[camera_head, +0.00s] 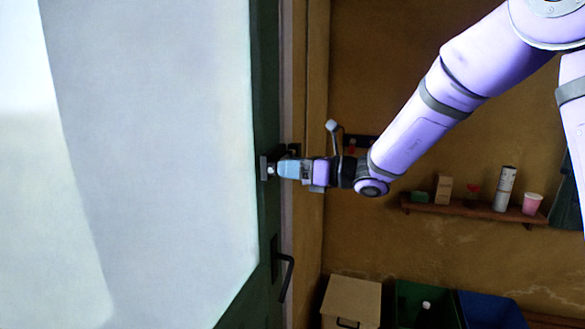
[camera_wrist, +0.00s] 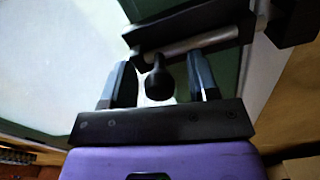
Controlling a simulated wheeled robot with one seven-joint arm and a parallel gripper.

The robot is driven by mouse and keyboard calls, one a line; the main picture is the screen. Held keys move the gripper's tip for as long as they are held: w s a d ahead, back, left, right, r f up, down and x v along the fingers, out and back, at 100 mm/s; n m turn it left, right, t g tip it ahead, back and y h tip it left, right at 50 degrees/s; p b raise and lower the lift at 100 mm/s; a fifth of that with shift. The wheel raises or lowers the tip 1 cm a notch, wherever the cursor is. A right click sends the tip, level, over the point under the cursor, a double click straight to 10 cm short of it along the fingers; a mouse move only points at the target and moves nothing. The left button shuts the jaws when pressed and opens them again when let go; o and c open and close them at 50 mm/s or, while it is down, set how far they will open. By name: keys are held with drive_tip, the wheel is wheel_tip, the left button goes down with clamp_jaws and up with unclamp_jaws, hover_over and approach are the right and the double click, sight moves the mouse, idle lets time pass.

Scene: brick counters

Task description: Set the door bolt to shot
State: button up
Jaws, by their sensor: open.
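The door bolt (camera_head: 264,168) is a dark fitting on the green edge of the door. In the wrist view it is a black housing with a pale metal rod (camera_wrist: 200,45) and a round black knob (camera_wrist: 158,84) sticking out towards me. My gripper (camera_wrist: 160,63) is open, one finger on either side of the knob with gaps visible; neither finger clearly touches it. In the head view my gripper (camera_head: 274,169) reaches the bolt from the right and hides part of it. A black keeper block (camera_wrist: 294,20) lies right of the housing. I cannot tell whether the rod enters it.
A black door handle (camera_head: 285,275) is below the bolt. A wall shelf (camera_head: 470,211) with several small items is at the right. A wooden box (camera_head: 351,300), a green bin (camera_head: 405,300) and a blue bin (camera_head: 490,310) stand below.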

drive_tip(key=shift+c, duration=0.3)
clamp_jaws()
drive_tip(key=shift+w+d, duration=0.25)
drive_tip(key=shift+w, duration=0.35)
drive_tip(key=shift+w+d, duration=0.25)
drive_tip(key=shift+w, duration=0.4)
drive_tip(key=shift+w+d, duration=0.25)
drive_tip(key=shift+w, duration=0.35)
drive_tip(key=shift+o, duration=0.3)
unclamp_jaws()
drive_tip(key=v, duration=1)
drive_tip(key=shift+d, duration=0.35)
drive_tip(key=shift+s, duration=0.1)
